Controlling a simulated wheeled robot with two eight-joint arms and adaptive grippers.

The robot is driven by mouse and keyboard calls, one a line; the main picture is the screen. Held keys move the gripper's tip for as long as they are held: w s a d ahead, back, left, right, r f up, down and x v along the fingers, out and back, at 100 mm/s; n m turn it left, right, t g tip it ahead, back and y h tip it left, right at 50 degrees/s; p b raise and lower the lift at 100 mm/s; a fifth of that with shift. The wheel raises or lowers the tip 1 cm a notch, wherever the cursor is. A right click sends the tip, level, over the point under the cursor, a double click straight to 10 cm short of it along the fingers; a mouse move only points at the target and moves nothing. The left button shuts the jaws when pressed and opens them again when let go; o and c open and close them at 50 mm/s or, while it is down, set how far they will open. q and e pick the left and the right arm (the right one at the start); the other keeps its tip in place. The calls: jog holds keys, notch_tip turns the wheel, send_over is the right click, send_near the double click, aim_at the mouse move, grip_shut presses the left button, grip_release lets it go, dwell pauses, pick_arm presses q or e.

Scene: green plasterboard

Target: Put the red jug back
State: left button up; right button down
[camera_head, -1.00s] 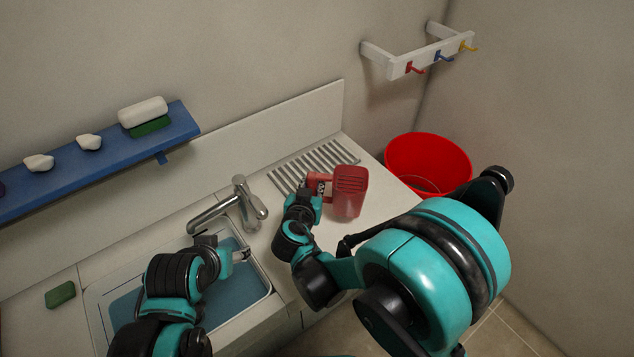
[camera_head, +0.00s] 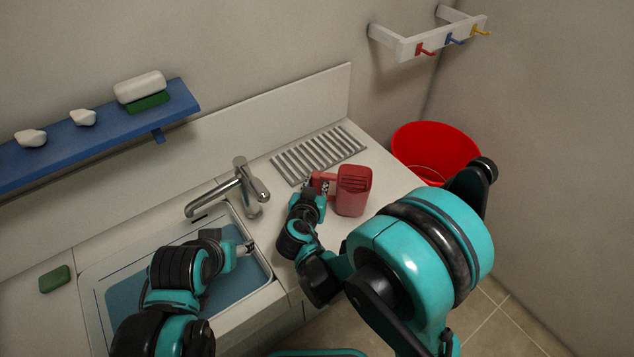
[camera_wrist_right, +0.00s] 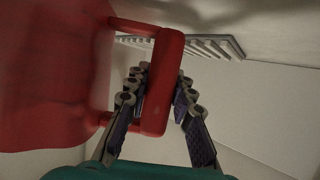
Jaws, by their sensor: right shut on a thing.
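The red jug (camera_head: 354,190) is upright at the front right of the white counter, beside the slatted drain area; whether its base touches the counter is unclear. My right gripper (camera_head: 319,184) is shut on its handle, on the jug's left side. In the right wrist view, the two fingers (camera_wrist_right: 160,92) stand either side of the red handle (camera_wrist_right: 163,75), and the jug's body (camera_wrist_right: 50,75) fills the left. My left gripper (camera_head: 250,247) hangs over the right side of the sink, holding nothing visible; its finger opening is too small to judge.
A white wall rack (camera_head: 400,47) carries red (camera_head: 425,50), blue and yellow hooks. A red bucket (camera_head: 436,150) stands beyond the counter's right end. The tap (camera_head: 240,187) rises behind the sink (camera_head: 120,300). A blue shelf (camera_head: 180,103) holds soap and white lumps. Green soap (camera_head: 54,279) lies left.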

jog(key=shift+f+b, duration=0.6)
jog(key=c, duration=1.2)
grip_release()
jog(key=v, duration=1.2)
jog(key=shift+r, duration=0.1)
jog(key=shift+a, duration=0.1)
jog(key=p+v, duration=0.2)
jog(key=v, duration=0.5)
